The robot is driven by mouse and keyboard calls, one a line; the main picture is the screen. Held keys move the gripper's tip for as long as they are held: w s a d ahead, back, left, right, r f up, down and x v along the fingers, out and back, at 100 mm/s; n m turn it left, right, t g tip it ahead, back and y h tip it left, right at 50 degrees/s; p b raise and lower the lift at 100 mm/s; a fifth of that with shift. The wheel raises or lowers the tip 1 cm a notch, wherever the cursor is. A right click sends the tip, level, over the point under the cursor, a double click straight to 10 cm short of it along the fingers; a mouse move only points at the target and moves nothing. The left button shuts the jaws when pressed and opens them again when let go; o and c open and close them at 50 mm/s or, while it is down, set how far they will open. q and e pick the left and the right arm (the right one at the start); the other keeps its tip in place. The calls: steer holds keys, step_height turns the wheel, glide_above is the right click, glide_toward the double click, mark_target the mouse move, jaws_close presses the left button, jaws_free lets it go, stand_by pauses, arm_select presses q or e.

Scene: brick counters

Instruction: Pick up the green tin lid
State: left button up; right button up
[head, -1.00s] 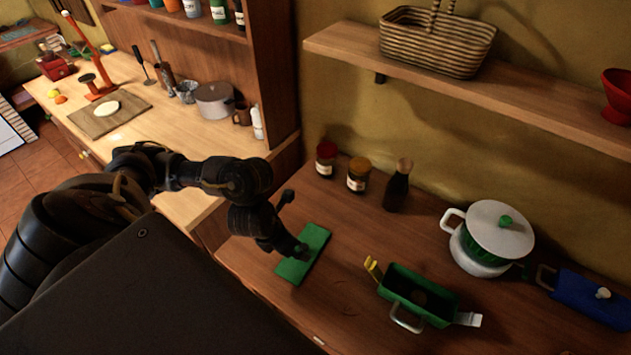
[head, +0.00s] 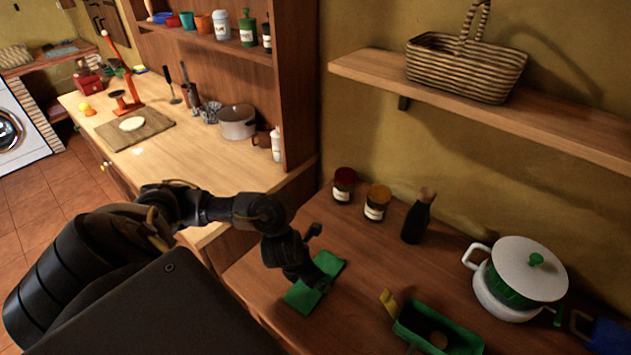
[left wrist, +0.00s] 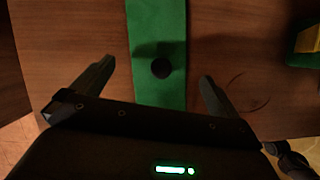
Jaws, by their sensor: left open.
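The green tin lid (head: 300,297) lies flat on the wooden counter as a long green slab. In the head view my left gripper (head: 318,264) is over it and hides part of it. In the left wrist view the lid (left wrist: 157,25) runs up the middle, with a dark round knob (left wrist: 161,68) on it. There my left gripper (left wrist: 157,75) is open, one finger on each side of the lid, with the knob between them. Whether the fingers touch the counter cannot be told.
A green tin (head: 408,334) with a yellow handle stands right of the lid. Behind are two jars (head: 344,186) (head: 376,203) and a dark bottle (head: 416,220). A white-lidded pot (head: 520,270) and a blue item (head: 609,337) are at the right. Bare counter surrounds the lid.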

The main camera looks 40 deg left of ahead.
arm_select(q)
steer(key=x, duration=0.3)
steer(key=shift+w+f+b, duration=0.1)
steer(key=shift+w+b, duration=0.1)
steer(key=shift+b, duration=0.2)
steer(key=shift+s, duration=0.1)
steer(key=c, duration=1)
